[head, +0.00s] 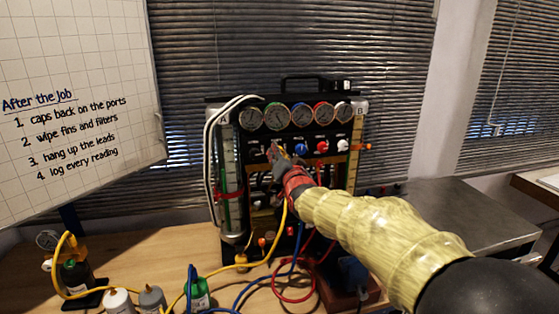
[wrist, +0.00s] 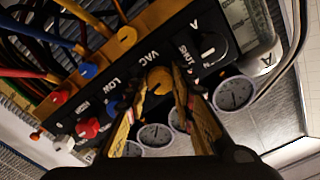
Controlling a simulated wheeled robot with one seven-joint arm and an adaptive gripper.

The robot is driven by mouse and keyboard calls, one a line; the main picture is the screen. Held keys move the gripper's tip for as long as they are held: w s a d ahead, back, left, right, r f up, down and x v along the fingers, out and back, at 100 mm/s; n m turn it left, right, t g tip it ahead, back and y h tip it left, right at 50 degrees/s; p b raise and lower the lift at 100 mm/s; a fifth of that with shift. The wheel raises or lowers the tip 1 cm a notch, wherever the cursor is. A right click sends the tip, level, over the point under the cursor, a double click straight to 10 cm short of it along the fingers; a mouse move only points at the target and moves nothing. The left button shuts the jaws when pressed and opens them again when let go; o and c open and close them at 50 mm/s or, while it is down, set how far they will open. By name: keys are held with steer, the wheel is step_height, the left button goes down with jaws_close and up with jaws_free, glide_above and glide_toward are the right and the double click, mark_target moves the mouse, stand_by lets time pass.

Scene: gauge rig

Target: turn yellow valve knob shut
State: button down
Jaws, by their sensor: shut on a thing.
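The yellow valve knob (wrist: 160,80) sits on the black panel beside the label VAC in the wrist view. My gripper (wrist: 163,92) is shut on it, with one finger on each side. In the head view my gripper (head: 279,157) is at the panel front of the gauge rig (head: 263,173), and it and the arm hide most of the knob. The exact angle of the knob cannot be told.
Blue (head: 299,149), red (head: 322,147) and white (head: 342,145) knobs stand to the right of my gripper. A row of gauges (head: 275,115) is above. A black selector knob (wrist: 209,46) is close by. Yellow, blue and red hoses (head: 292,294) hang below over the bench.

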steer(key=shift+f+m+b, duration=0.1)
steer(key=shift+m+b, duration=0.45)
steer(key=shift+m, duration=0.55)
steer(key=c, duration=1.5)
jaws_free()
steer(key=shift+s, duration=0.1)
steer(key=v, duration=1.1)
steer(key=shift+s+d, duration=0.15)
steer(key=shift+s, duration=0.2)
